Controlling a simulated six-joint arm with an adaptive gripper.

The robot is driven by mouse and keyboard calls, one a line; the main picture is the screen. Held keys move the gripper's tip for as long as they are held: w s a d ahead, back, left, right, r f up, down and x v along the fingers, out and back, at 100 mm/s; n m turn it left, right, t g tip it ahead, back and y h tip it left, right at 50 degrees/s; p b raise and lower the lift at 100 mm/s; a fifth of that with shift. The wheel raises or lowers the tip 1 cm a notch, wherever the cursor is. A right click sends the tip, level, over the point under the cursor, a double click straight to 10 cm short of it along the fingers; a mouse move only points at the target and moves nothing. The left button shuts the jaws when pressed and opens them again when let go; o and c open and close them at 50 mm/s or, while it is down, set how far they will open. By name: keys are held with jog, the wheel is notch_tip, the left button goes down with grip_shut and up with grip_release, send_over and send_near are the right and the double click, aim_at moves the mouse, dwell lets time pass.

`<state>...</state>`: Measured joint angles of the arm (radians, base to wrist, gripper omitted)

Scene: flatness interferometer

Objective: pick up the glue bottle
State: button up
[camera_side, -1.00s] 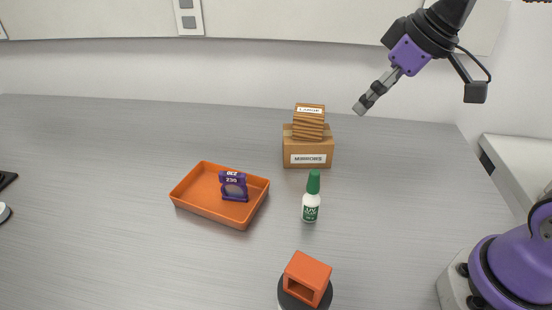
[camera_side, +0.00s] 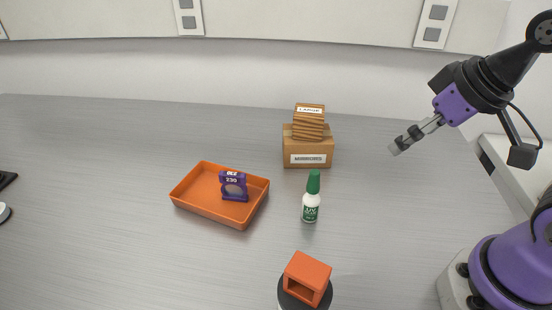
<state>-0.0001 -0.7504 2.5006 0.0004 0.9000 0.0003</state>
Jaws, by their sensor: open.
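The glue bottle (camera_side: 311,207) stands upright on the grey table. It is white with a green label and a green pointed cap. My gripper (camera_side: 394,149) is in the air to the right of and higher in the picture than the bottle, clear of it. Its fingers point down and to the left. They are open, with nothing visible between them.
A cardboard box (camera_side: 306,160) with stacked brown pieces (camera_side: 309,122) on top stands behind the bottle. An orange tray (camera_side: 198,202) holding a purple part (camera_side: 233,187) lies to the left. An orange block (camera_side: 307,274) on a dark round base is in front. Bare table lies right of the bottle.

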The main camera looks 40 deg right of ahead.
dwell(0.3)
jog(key=c, duration=0.7)
jog(key=shift+o, duration=0.2)
jog(key=n+g+y, duration=0.3)
jog(key=n, duration=0.6)
send_near(316, 172)
jog(key=shift+n, duration=0.4)
jog(key=x, duration=0.4)
jog(key=shift+s+f, duration=0.2)
jog(key=shift+f, duration=0.2)
jog(key=shift+w+x, duration=0.15)
jog(key=shift+x, duration=1.25)
jog(key=shift+w+x, duration=0.15)
jog(key=shift+x, duration=1.3)
